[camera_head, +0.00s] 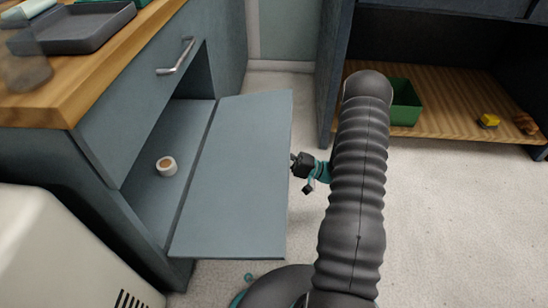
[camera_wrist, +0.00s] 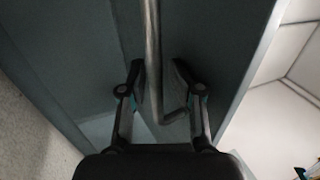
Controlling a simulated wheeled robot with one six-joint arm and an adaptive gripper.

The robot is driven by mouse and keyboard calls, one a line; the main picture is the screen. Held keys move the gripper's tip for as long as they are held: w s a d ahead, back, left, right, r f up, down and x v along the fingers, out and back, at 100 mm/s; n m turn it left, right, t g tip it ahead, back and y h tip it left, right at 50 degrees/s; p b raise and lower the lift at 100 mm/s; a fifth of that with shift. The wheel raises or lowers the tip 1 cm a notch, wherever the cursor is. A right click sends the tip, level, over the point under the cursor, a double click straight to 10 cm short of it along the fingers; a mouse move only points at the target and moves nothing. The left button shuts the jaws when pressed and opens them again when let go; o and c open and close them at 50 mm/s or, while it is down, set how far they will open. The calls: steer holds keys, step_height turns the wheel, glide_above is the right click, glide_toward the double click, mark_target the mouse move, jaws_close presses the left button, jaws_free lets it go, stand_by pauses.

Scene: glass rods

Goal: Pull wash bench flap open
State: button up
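The wash bench flap (camera_head: 240,175) is a grey-blue panel, folded down and lying about level in the head view, with the compartment behind it open. My gripper (camera_head: 298,163) is at the flap's outer right edge, partly hidden by my arm. In the wrist view the flap's metal bar handle (camera_wrist: 152,45) runs between the two fingers of my gripper (camera_wrist: 158,66). The fingers stand apart with a gap visible to the handle on the right side, so they are open around it. The handle is hidden in the head view.
A small white ring-shaped item with a brown middle (camera_head: 166,166) sits in the compartment. Above is a front with a metal handle (camera_head: 176,57) and a wooden top (camera_head: 112,62) bearing a grey tray (camera_head: 75,40). A shelf (camera_head: 445,128) at right holds a green bin (camera_head: 405,108).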

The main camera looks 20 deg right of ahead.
steer(key=shift+s+d, duration=0.1)
steer(key=shift+d, duration=0.1)
steer(key=v, duration=1.2)
